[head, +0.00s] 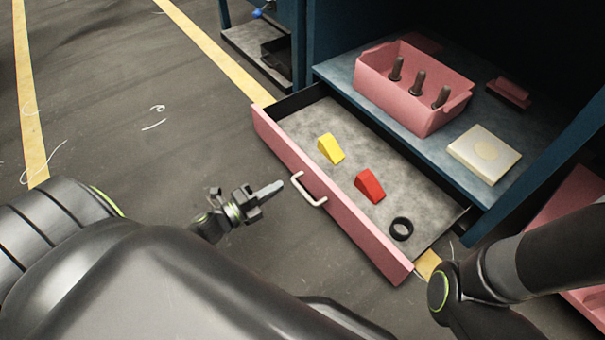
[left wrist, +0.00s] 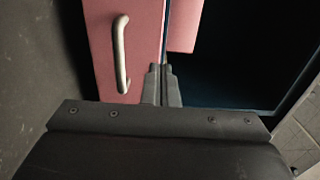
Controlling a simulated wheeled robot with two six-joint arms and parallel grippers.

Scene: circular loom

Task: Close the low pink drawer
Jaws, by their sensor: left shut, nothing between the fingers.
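The low pink drawer (head: 330,192) stands pulled out of the blue cabinet in the head view. Its grey floor holds a yellow wedge (head: 331,149), a red wedge (head: 370,186) and a black ring (head: 401,229). A white handle (head: 308,189) is on its pink front. My left gripper (head: 279,187) is shut and empty, just left of the handle, in front of the drawer face; whether it touches is unclear. The left wrist view shows the shut fingers (left wrist: 162,72) close to the pink front (left wrist: 102,50), with the handle (left wrist: 120,54) to their left. My right gripper is out of sight.
Above the drawer, a blue-edged shelf (head: 345,84) carries a pink bin (head: 408,112) with dark pegs and a cream block (head: 484,154). Another cabinet (head: 255,45) stands further back. The floor left of the drawer is open, with yellow lines.

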